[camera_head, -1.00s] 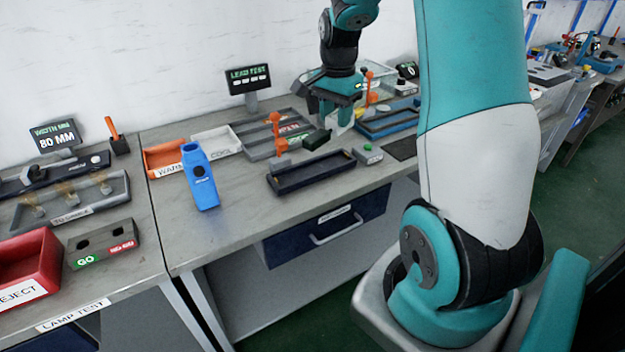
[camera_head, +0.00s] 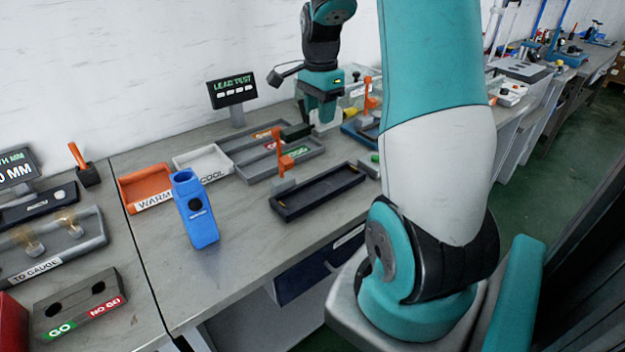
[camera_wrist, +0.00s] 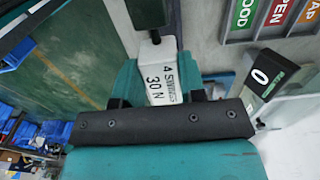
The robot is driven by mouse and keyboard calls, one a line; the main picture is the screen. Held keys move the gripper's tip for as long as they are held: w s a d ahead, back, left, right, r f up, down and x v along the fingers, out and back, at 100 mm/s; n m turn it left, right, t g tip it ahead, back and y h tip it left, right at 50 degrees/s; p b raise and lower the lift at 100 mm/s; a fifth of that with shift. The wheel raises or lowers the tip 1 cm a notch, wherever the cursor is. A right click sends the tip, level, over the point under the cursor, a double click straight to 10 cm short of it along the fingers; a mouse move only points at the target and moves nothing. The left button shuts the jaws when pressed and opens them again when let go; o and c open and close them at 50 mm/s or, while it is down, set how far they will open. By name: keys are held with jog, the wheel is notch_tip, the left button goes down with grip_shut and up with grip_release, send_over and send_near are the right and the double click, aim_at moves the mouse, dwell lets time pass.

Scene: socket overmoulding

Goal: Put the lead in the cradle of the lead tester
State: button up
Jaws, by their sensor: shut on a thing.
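My gripper (camera_head: 318,122) points down over the back of the bench in the head view, shut on the lead. A dark block (camera_head: 297,131), which looks like the lead's end, juts out left of the fingers, above the labelled grey tray (camera_head: 312,155). In the wrist view the dark block (camera_wrist: 148,12) shows at the top, beyond a white part marked 30 N; the grip itself is not clear. The lead tester's screen (camera_head: 232,93) reads LEAD TEST. An orange-levered fixture (camera_head: 286,162) stands in front of the gripper; I cannot tell which part is the cradle.
A long dark tray (camera_head: 318,192) lies at the bench front. A blue holder (camera_head: 196,215), an orange WARM tray (camera_head: 146,187) and a white COOL tray (camera_head: 205,163) stand left. A second orange lever (camera_head: 370,95) stands right of the gripper. Bench around the blue holder is clear.

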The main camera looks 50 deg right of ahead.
notch_tip(320, 180, down, 18)
jog(key=shift+s+d+f, duration=0.1)
dwell(0.4)
jog(key=o, duration=1)
jog(key=shift+f, duration=0.1)
notch_tip(320, 180, up, 12)
jog(key=w+a+r+n+t+y, duration=0.1)
jog(key=a+r+n, duration=0.25)
jog(key=a, duration=0.45)
jog(key=w+a+r+n, duration=0.1)
jog(key=a+r+n, duration=0.1)
jog(key=a+n, duration=0.4)
jog(key=s+a+r+n+y, duration=0.1)
jog(key=s+a+n, duration=0.4)
jog(key=a, duration=0.3)
jog(key=s+a+r+n+y, duration=0.1)
jog(key=s+a+r+n, duration=0.1)
jog(key=s+a+n, duration=0.4)
jog(key=s+a+r+n+g+y, duration=0.1)
jog(key=s+a+r+n, duration=0.1)
jog(key=s+a+n, duration=0.4)
jog(key=shift+a+r+n, duration=0.15)
jog(key=shift+a+n, duration=0.25)
jog(key=shift+a, duration=0.7)
jog(key=shift+a+r+n, duration=0.1)
jog(key=shift+a+n, duration=0.25)
jog(key=shift+a, duration=0.75)
